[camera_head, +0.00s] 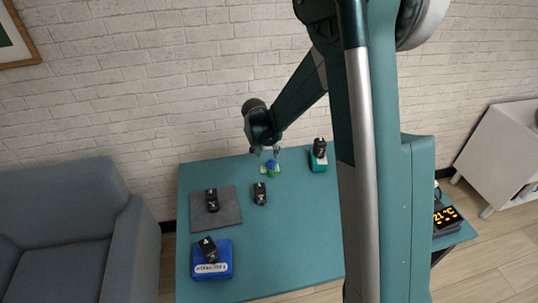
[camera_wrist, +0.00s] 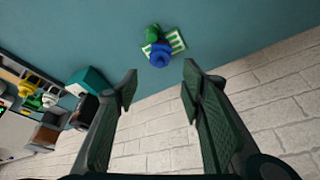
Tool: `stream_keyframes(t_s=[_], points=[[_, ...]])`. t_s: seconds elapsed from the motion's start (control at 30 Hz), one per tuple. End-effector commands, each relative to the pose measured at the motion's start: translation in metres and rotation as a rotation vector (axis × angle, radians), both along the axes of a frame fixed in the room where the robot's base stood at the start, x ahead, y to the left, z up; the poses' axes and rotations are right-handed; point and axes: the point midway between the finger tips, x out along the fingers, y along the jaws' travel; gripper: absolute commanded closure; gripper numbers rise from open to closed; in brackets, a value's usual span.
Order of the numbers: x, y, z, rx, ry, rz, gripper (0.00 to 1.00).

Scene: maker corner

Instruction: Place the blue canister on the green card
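The blue canister (camera_head: 270,163) is at the back of the teal table. It also shows in the wrist view (camera_wrist: 159,57), just beyond my fingertips, overlapping the lower left part of a green-and-white striped card (camera_wrist: 177,42). The card also shows in the head view (camera_head: 263,170). A green object (camera_wrist: 152,33) is right beside the canister and covers the card's left part. I cannot tell whether the canister touches the card. My gripper (camera_head: 266,150) is open, its fingers (camera_wrist: 161,71) wide apart with nothing between them.
On the teal table (camera_head: 300,225) are a grey mat (camera_head: 228,206) and a blue box (camera_head: 222,270), each with a black object on it. Another black object (camera_head: 259,193) stands near the card, and one (camera_head: 319,147) sits on a teal block (camera_head: 318,164). A brick wall is behind.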

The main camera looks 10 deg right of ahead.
Motion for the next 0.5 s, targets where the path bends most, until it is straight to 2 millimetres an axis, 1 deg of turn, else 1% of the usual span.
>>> stream_keyframes(t_s=[0.03,0.2,0.5], points=[[-0.002,0.002,0.006,0.0,0.0,0.001,0.6],[-0.006,0.005,0.019,0.0,0.0,0.001,0.6],[-0.009,0.006,0.026,0.0,0.0,0.001,0.6]])
